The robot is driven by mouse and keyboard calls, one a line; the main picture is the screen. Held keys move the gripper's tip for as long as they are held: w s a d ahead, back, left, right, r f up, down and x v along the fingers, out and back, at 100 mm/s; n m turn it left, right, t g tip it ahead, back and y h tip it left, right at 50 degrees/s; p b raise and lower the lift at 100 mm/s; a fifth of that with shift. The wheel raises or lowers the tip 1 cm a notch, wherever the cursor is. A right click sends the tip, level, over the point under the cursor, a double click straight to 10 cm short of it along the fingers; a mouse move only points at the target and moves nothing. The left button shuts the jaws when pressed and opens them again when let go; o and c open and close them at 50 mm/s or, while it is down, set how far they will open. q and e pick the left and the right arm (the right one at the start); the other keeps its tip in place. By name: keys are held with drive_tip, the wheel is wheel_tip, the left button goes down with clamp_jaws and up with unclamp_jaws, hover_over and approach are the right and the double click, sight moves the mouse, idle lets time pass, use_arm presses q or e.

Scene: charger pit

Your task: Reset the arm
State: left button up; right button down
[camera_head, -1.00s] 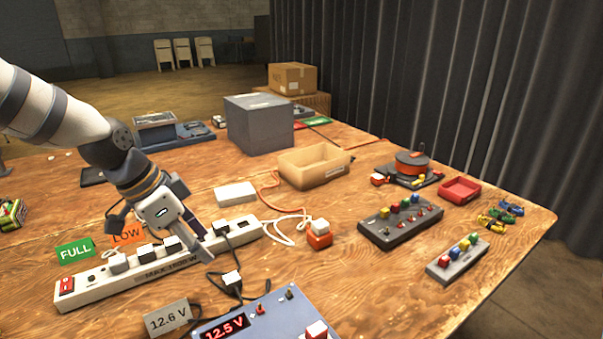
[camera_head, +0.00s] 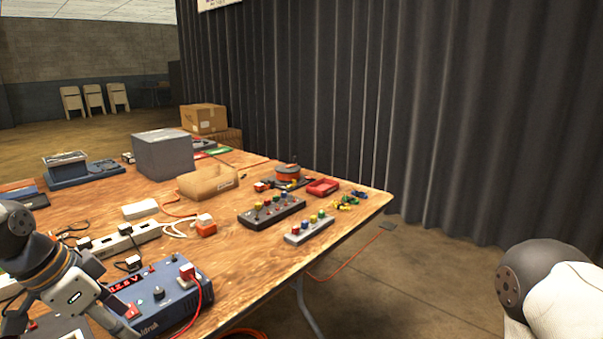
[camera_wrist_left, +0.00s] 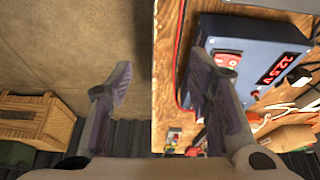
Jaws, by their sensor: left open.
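My left gripper (camera_head: 118,318) is low at the left in the head view, beside the front of the blue power box (camera_head: 160,293) with its red display. In the left wrist view its two fingers (camera_wrist_left: 160,95) stand wide apart with nothing between them. One finger overlaps the blue box (camera_wrist_left: 262,62), which reads 12.5 V; whether they touch I cannot tell. The other finger is seen against the floor. A pale and dark part of my right arm (camera_head: 560,295) shows at the lower right of the head view. The right gripper is out of the picture.
The wooden table (camera_head: 250,255) holds a white power strip (camera_head: 145,233), a grey box (camera_head: 162,153), an open cardboard tray (camera_head: 208,182), a black switch panel (camera_head: 270,210) and a grey button panel (camera_head: 309,229). A red cable hangs off the table's right side.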

use_arm(q)
drive_tip(key=s+d+f+n+g, duration=0.15)
drive_tip(key=s+f, duration=0.25)
drive_tip(key=f, duration=0.4)
drive_tip(key=s+d+f+n+g, duration=0.1)
drive_tip(key=s+d+f+n, duration=0.15)
drive_tip(key=s+f, duration=0.4)
drive_tip(key=s+d+f+n+g+y, duration=0.1)
drive_tip(key=s+f, duration=0.4)
drive_tip(key=s, duration=0.5)
drive_tip(key=s+d+f+n+g+y, duration=0.1)
drive_tip(key=s+f, duration=0.4)
drive_tip(key=s, duration=0.5)
drive_tip(key=shift+s+d+n+y, duration=0.35)
drive_tip(key=shift+d+n+y, duration=0.1)
drive_tip(key=shift+n, duration=0.45)
drive_tip(key=shift+g, duration=0.25)
